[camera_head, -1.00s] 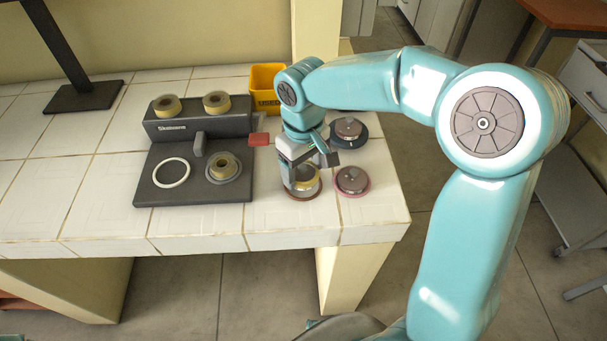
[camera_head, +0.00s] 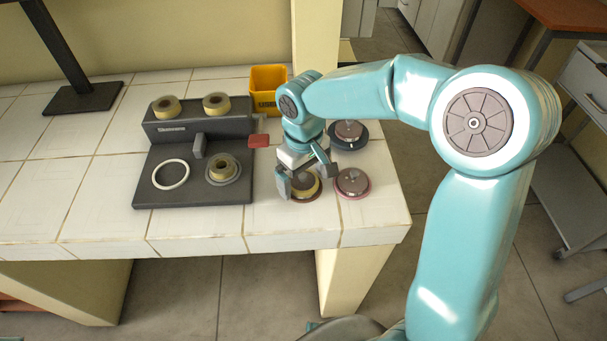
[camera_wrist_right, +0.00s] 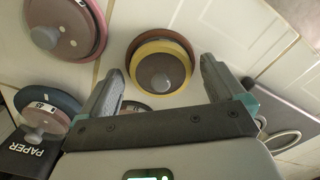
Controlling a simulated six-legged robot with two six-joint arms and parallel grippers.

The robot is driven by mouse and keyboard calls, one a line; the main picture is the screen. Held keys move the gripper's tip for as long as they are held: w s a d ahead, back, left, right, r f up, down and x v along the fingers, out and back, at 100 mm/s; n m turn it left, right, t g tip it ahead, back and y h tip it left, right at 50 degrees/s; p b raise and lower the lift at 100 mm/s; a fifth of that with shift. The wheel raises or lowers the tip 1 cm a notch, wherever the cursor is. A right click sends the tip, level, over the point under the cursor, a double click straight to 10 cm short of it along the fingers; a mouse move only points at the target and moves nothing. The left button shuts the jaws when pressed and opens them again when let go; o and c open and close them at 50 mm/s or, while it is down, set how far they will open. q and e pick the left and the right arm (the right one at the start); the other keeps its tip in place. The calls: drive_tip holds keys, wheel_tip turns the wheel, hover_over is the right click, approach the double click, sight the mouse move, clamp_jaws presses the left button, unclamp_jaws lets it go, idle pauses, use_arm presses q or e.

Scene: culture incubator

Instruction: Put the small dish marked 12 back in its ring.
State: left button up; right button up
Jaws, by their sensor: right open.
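A small grey disc (camera_wrist_right: 136,106) with unclear marks shows between the fingers. My left gripper is out of view.
A pink-rimmed dish (camera_head: 352,182) stands close right and a dark-blue-rimmed one (camera_head: 348,132) behind. A yellow bin (camera_head: 267,90) stands behind.

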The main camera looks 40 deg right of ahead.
wheel_tip(320, 180, up, 12)
drive_tip(key=p, duration=0.1)
drive_tip(key=shift+p, duration=0.3)
